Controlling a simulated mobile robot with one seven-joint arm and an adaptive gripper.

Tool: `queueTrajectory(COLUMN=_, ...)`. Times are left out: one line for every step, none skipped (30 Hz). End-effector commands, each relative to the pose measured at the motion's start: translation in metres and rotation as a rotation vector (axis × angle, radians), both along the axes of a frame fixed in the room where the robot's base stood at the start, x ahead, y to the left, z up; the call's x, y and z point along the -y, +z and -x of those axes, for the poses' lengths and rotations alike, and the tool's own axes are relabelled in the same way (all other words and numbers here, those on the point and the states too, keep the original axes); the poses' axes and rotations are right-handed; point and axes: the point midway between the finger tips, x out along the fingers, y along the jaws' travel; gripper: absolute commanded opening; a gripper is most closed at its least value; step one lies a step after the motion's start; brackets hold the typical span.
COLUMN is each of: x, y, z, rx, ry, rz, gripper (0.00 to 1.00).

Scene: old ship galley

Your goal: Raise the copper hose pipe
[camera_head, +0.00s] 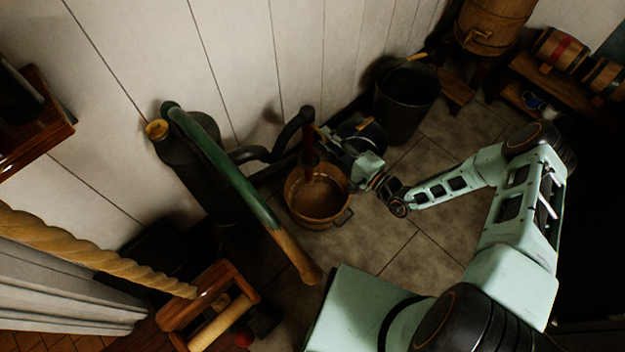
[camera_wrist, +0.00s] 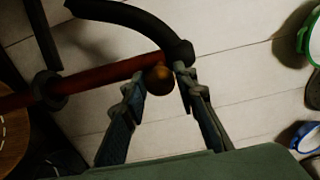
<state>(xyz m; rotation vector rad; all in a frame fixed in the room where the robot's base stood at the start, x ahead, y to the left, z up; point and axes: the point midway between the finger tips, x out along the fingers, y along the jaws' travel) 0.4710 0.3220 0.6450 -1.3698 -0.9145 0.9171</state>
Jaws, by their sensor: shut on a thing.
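The copper hose pipe (camera_head: 309,147) is a reddish-brown tube standing over a copper-brown bucket (camera_head: 292,200), with a black curved hose (camera_head: 290,130) at its upper end. In the wrist view the pipe (camera_wrist: 100,78) runs across from the left, with a dark collar on it. A round brown knob (camera_wrist: 159,81) shows at its right end, between the fingers. My gripper (camera_head: 321,137) reaches in from the right beside the pipe's upper part. In the wrist view my gripper (camera_wrist: 158,77) is closed around the knob end. The pipe's lower end is hard to make out against the bucket.
A green pole with a wooden end (camera_head: 225,170) slants in front of a dark cylinder (camera_head: 190,180) at left. A black bucket (camera_head: 405,105) stands behind my gripper, near the wall. Floor tiles (camera_head: 415,225) right of the copper bucket are clear.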

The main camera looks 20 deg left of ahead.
Motion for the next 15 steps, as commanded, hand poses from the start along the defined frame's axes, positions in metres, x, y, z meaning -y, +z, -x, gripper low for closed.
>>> queueTrajectory(x=-0.001, y=0.020, z=-0.001, rx=0.004, ry=-0.001, rz=-0.006, gripper=0.05)
queueTrajectory(x=-0.001, y=0.025, z=-0.001, rx=0.004, ry=-0.001, rz=-0.006, gripper=0.05)
queueTrajectory(x=-0.001, y=0.032, z=-0.001, rx=0.004, ry=-0.001, rz=-0.006, gripper=0.05)
queueTrajectory(x=0.000, y=0.037, z=-0.001, rx=0.004, ry=-0.001, rz=-0.006, gripper=0.05)
queueTrajectory(x=0.000, y=0.042, z=-0.001, rx=0.004, ry=-0.002, rz=-0.006, gripper=0.05)
queueTrajectory(x=0.000, y=0.049, z=-0.001, rx=0.004, ry=-0.002, rz=-0.006, gripper=0.05)
queueTrajectory(x=0.000, y=0.054, z=-0.001, rx=0.005, ry=-0.002, rz=-0.006, gripper=0.05)
queueTrajectory(x=0.000, y=0.059, z=-0.001, rx=0.005, ry=-0.002, rz=-0.006, gripper=0.05)
queueTrajectory(x=0.000, y=0.066, z=-0.001, rx=0.005, ry=-0.001, rz=-0.006, gripper=0.05)
queueTrajectory(x=0.000, y=0.071, z=-0.001, rx=0.004, ry=-0.001, rz=-0.005, gripper=0.05)
queueTrajectory(x=-0.001, y=0.076, z=-0.001, rx=0.004, ry=-0.001, rz=-0.005, gripper=0.05)
queueTrajectory(x=-0.001, y=0.083, z=-0.001, rx=0.004, ry=-0.001, rz=-0.005, gripper=0.05)
queueTrajectory(x=-0.001, y=0.088, z=-0.001, rx=0.004, ry=-0.001, rz=-0.005, gripper=0.05)
queueTrajectory(x=-0.001, y=0.093, z=-0.001, rx=0.004, ry=-0.001, rz=-0.005, gripper=0.05)
queueTrajectory(x=-0.001, y=0.100, z=-0.001, rx=0.004, ry=-0.001, rz=-0.005, gripper=0.05)
